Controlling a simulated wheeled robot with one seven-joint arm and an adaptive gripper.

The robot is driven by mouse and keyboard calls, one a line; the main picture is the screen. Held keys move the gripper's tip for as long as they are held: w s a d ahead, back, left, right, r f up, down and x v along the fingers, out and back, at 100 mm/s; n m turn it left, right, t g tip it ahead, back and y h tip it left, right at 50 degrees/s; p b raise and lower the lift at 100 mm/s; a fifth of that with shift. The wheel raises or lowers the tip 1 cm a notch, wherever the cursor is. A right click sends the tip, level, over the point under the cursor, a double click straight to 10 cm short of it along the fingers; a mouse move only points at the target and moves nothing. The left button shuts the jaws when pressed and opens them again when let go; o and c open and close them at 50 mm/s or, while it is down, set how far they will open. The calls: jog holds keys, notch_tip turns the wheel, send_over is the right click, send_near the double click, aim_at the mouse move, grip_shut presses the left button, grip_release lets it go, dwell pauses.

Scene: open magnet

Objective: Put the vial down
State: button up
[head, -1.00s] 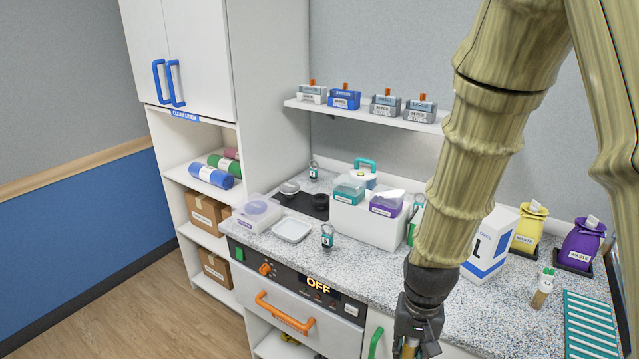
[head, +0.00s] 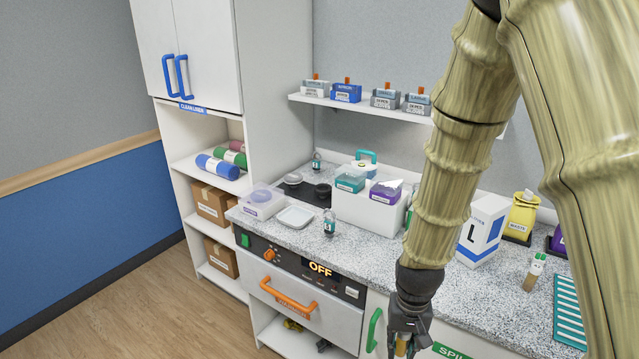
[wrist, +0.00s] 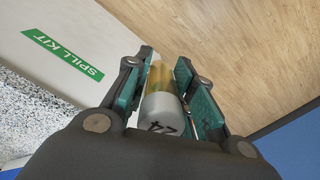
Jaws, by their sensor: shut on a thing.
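My gripper (head: 403,335) hangs low in front of the counter's front edge in the head view. It is shut on a vial, of which only a small tan bit (head: 401,347) shows below the fingers. In the wrist view the vial (wrist: 162,108) sits between the teal-padded fingers (wrist: 166,88). It has a pale grey cap marked 24 and an amber body. Wood floor shows beyond it, so it is held clear of any surface. The speckled counter (head: 440,295) is behind and to the right of my gripper in the head view.
Small vials stand on the counter near a white tray (head: 295,217) and by the dark plate. A white box (head: 368,212), a carton marked L (head: 483,232) and a teal rack (head: 568,312) also occupy it. Bare counter lies between the carton and the front edge. An orange-handled drawer (head: 287,297) is below.

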jog(key=w+f+n, duration=0.1)
jog(key=w+f, duration=0.4)
jog(key=f, duration=0.4)
jog(key=shift+w+a+n, duration=0.15)
jog(key=shift+w+n, duration=0.2)
jog(key=shift+n, duration=0.05)
jog(key=shift+f, duration=0.1)
